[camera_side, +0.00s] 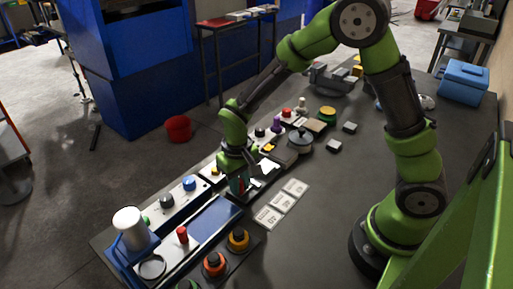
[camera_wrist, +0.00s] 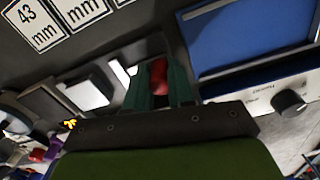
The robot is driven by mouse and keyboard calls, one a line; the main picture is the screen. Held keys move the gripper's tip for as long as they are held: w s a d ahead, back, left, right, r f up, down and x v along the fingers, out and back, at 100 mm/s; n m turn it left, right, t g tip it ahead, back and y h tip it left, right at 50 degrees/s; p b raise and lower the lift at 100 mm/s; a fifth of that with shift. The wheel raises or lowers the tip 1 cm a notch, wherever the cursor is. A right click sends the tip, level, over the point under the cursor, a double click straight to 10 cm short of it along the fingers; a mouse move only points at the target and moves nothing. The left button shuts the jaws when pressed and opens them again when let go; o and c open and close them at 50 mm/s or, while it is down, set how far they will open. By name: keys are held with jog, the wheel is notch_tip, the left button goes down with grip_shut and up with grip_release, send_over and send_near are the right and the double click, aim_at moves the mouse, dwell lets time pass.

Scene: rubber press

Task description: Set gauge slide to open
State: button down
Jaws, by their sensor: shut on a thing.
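My gripper (camera_side: 238,187) reaches down over the row of panels near the middle of the side view. In the wrist view my gripper (camera_wrist: 160,85) has its two dark green fingers on either side of a red handle (camera_wrist: 158,74), shut on it. I take this red handle to be that of the gauge slide. The fingers hide most of the handle and what it is fixed to. A white strip (camera_wrist: 122,73) shows just left of the fingers. I cannot tell the slide's position.
White "mm" cards (camera_side: 282,204) lie right of the panels. A blue screen panel (camera_side: 213,219) with a red knob (camera_side: 182,235) and a white cylinder (camera_side: 129,223) stand nearer the camera. Several knobs and blocks stand behind my gripper. Dark table lies bare to the right.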

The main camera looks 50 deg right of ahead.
jog(key=c, duration=1.4)
grip_release()
jog(key=shift+a, duration=0.4)
jog(key=o, duration=0.4)
jog(key=shift+d, duration=0.15)
jog(key=shift+o, duration=0.2)
notch_tip(320, 180, up, 17)
jog(key=s+d+r+t+y, duration=0.1)
jog(key=s+d+r+t, duration=0.1)
jog(key=s, duration=0.4)
jog(key=s+d+r+m+t+y, duration=0.1)
jog(key=s+d+r+t, duration=0.1)
jog(key=s+t, duration=0.3)
jog(key=shift+s+d+r+m, duration=0.35)
jog(key=shift+s+r, duration=0.15)
jog(key=shift+s, duration=0.7)
